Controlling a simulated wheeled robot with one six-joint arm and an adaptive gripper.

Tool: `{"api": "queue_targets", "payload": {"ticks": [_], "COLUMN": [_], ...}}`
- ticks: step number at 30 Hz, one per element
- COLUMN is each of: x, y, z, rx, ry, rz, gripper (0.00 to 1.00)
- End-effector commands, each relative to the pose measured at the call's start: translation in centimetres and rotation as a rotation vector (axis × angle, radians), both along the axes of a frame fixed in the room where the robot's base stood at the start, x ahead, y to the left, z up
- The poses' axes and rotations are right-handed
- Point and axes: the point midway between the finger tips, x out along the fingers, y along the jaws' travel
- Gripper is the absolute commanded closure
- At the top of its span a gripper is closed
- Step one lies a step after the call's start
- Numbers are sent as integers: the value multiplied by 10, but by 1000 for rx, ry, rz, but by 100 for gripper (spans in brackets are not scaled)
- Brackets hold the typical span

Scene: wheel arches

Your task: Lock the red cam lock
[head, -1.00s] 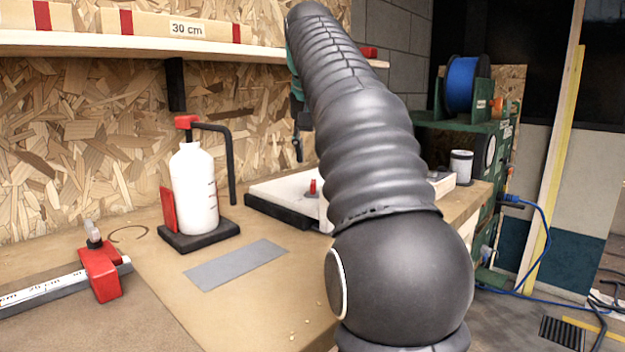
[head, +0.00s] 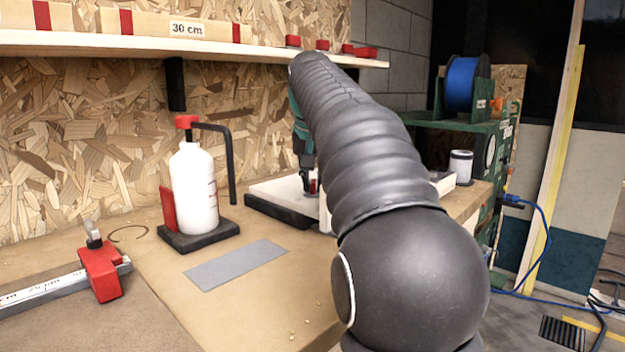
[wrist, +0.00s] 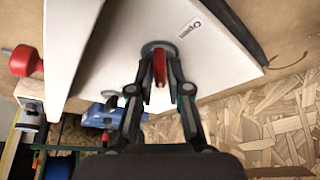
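The red cam lock (wrist: 159,66) is a narrow red lever on a round grey base, set on a white panel (wrist: 215,62). Its lever lies between the two fingers of my gripper (wrist: 160,82) in the wrist view. The fingers are apart, one on each side, with a thin gap to the lever. A label "Open" is printed on the panel beside the base. In the head view, my gripper (head: 307,172) points down at the white panel (head: 275,191), and a bit of the red lock (head: 313,186) shows at its tips. My arm hides part of the panel.
A white bottle (head: 194,190) with a red cap and bent black spout stands left of the panel. A grey plate (head: 235,265) lies on the bench. A red clamp (head: 101,271) on a rule is at left. A shelf (head: 130,45) runs above.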

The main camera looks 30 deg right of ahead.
Motion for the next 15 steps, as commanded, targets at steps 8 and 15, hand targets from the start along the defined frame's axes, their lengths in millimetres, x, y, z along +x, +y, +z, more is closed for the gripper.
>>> {"api": "queue_targets", "payload": {"ticks": [8,15], "x": [0,1], "y": [0,1], "z": [0,0], "rx": [0,1], "ry": [0,1], "rz": [-2,-63], "gripper": [100,100]}}
